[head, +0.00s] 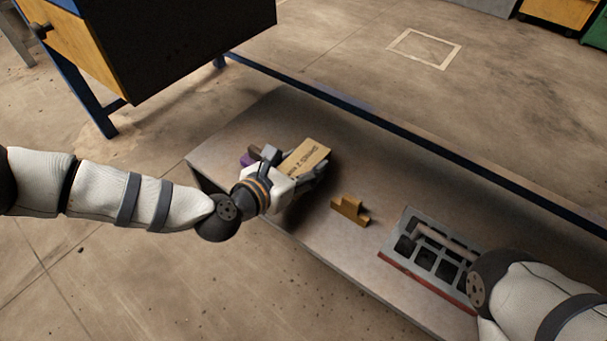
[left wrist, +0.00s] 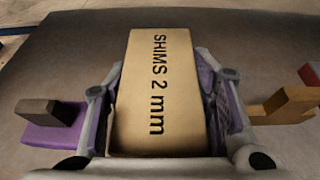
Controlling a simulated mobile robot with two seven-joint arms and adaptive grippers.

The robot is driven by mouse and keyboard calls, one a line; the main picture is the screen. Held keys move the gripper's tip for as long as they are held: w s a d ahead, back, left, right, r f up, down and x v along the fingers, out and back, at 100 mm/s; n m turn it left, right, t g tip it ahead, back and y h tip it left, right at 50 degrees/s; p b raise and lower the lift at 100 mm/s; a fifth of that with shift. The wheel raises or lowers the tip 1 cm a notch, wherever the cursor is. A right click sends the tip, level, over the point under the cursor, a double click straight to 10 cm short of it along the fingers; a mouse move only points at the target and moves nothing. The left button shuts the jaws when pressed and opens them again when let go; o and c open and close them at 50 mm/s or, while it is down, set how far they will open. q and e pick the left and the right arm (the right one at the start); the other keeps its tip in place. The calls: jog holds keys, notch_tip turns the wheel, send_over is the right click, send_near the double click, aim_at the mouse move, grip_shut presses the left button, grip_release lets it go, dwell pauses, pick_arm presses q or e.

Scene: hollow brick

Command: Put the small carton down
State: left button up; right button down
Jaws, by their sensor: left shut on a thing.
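The small carton (head: 306,157) is tan and marked "SHIMS 2 mm". My left gripper (head: 296,172) is shut on it near the left end of the low bench top. In the left wrist view the carton (left wrist: 158,90) lies between the two fingers of the left gripper (left wrist: 165,110), its printed face towards the camera. I cannot tell whether its underside touches the bench. My right arm (head: 530,300) comes in at the lower right; its gripper is not visible.
The bench top (head: 300,235) also bears a purple block with a brown piece (head: 250,155) just left of the carton, a stepped yellow-brown block (head: 350,210), and a grey hollow brick-like tray (head: 430,250) with a red front edge. Bare bench lies between the carton and the stepped block.

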pick_arm(q)
notch_tip(320, 180, down, 2)
jog(key=shift+s+d+f, duration=0.1)
jog(key=shift+f, duration=0.1)
jog(key=shift+r, duration=0.15)
jog(key=shift+f+b, duration=0.2)
jog(key=shift+b, duration=0.15)
jog(key=o, duration=1.5)
